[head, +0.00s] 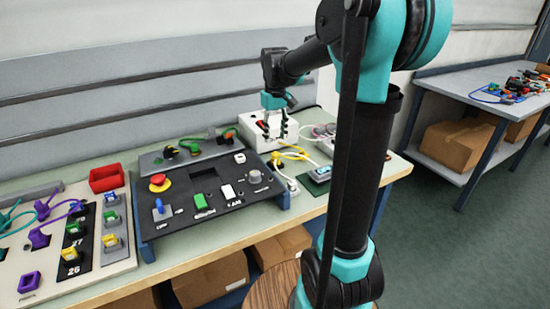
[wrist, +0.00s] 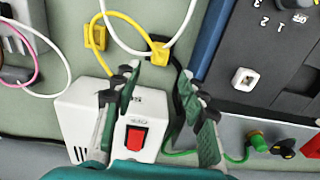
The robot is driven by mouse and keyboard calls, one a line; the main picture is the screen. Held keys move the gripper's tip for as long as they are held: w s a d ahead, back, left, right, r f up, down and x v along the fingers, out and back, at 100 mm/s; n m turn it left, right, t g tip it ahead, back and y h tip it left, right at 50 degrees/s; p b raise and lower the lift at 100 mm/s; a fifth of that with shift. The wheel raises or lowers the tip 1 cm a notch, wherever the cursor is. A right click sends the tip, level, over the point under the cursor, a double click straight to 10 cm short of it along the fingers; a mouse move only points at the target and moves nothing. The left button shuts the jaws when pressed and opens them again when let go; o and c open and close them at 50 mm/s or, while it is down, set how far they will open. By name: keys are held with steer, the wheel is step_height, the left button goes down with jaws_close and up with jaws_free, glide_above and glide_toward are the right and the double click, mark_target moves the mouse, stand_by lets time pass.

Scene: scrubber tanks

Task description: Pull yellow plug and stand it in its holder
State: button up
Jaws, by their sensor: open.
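A yellow plug-like piece (wrist: 158,53) is in the wrist view, just beyond my fingertips, beside the white box. A second yellow piece (wrist: 96,37), shaped like a small frame, lies to its left. A yellow cable runs near both. I cannot tell which piece is the plug and which the holder. In the head view the yellow cable (head: 292,155) lies right of the dark panel. My gripper (wrist: 158,76) is open and empty, its fingers on either side of the white box's front part in the picture. In the head view my gripper (head: 276,130) hangs over the white box.
The white box (wrist: 85,120) has a red switch (wrist: 136,138). A dark control panel (head: 195,222) with knobs and buttons stands to the left. White cables cross near the yellow pieces. A red bin (head: 106,178) and a board with coloured plugs are further left.

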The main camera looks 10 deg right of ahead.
mark_target(275, 154)
steer(key=shift+f, duration=4.4)
jaws_close()
steer(key=o, duration=0.6)
jaws_free()
steer(key=shift+r, duration=0.15)
step_height(275, 154, up, 12)
steer(key=shift+f, duration=0.15)
steer(key=shift+c, duration=0.4)
